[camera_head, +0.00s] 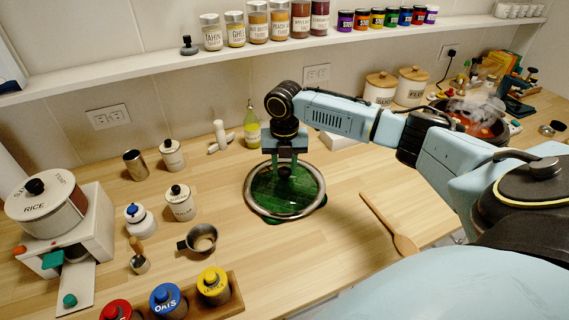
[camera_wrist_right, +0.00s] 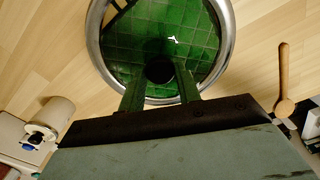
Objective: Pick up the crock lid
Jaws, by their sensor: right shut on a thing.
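The crock lid (camera_head: 249,203) is a round clear disc with a silver metal rim and a dark knob, right of the centre-left jars on the counter. In the right wrist view its rim (camera_wrist_right: 227,30) fills the top, and its dark knob (camera_wrist_right: 158,70) sits between my fingertips. My right gripper (camera_head: 284,170) points down over the lid and is shut on the knob. A green gridded mat (camera_head: 275,221) shows through and just past the lid; I cannot tell whether the lid touches it. My left gripper is not in view.
A wooden spoon (camera_head: 390,224) lies to the right. A metal cup (camera_head: 202,240), a white canister (camera_head: 180,204) and a yellow-green bottle (camera_head: 252,126) stand nearby. A rice cooker-like pot (camera_head: 47,209) is at left. Bare counter lies in front of the lid.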

